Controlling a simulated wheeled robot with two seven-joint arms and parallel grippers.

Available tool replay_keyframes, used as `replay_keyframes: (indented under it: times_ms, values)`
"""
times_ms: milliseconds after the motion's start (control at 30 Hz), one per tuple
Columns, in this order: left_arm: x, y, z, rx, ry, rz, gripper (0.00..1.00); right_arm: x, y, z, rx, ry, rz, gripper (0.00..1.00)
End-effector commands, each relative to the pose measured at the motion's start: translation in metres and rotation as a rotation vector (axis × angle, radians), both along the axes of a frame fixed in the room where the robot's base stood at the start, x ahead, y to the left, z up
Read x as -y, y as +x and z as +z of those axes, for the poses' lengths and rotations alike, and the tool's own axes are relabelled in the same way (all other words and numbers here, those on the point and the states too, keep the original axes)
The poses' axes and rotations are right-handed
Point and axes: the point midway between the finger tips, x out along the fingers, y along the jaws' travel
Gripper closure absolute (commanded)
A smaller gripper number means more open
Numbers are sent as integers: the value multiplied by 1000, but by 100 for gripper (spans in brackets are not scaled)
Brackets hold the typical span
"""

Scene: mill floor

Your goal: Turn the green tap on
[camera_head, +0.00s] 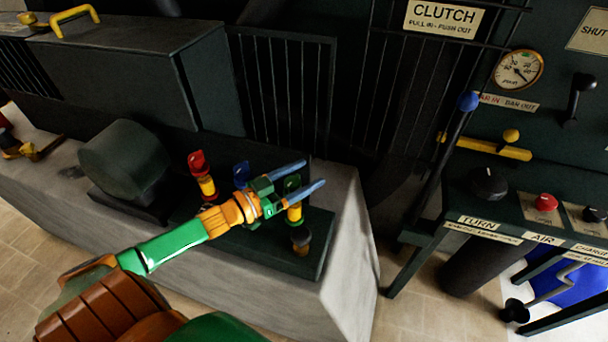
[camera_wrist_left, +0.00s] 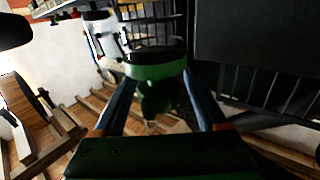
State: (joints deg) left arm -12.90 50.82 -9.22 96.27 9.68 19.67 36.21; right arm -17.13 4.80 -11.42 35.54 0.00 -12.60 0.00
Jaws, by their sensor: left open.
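The green tap (camera_head: 292,183) is the rightmost of three taps on the dark block, on top of a yellow stem. In the head view its handle lies between the two blue fingers of my left gripper (camera_head: 313,172), which is open. In the left wrist view the green handle (camera_wrist_left: 156,71) spans the space between the spread fingers, near their tips. I cannot tell whether either finger touches it. My right gripper is not in view.
A red tap (camera_head: 197,163) and a blue tap (camera_head: 241,173) stand to the left, close to my left gripper and arm. A dark barred guard (camera_head: 285,90) rises behind. A control panel with a gauge (camera_head: 518,70) and a red knob (camera_head: 545,202) is at right.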

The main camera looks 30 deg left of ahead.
Motion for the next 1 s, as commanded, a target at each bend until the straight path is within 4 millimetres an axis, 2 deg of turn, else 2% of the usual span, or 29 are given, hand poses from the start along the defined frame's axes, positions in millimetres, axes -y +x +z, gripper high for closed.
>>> replay_keyframes:
  times_ms: [267,367,500,567,667,833,1000]
  values:
    - [1,2,0,0,0,0,25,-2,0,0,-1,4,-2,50]
    - [1,2,0,0,0,0,50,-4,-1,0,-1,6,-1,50]
    - [1,2,0,0,0,0,88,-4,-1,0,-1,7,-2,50]
    - [1,2,0,0,0,0,100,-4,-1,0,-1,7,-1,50]
    - [1,2,1,1,-1,5,100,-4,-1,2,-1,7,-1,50]
    - [-2,3,8,2,-11,113,100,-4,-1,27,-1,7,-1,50]
    - [-6,4,5,4,-6,226,100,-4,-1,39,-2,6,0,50]
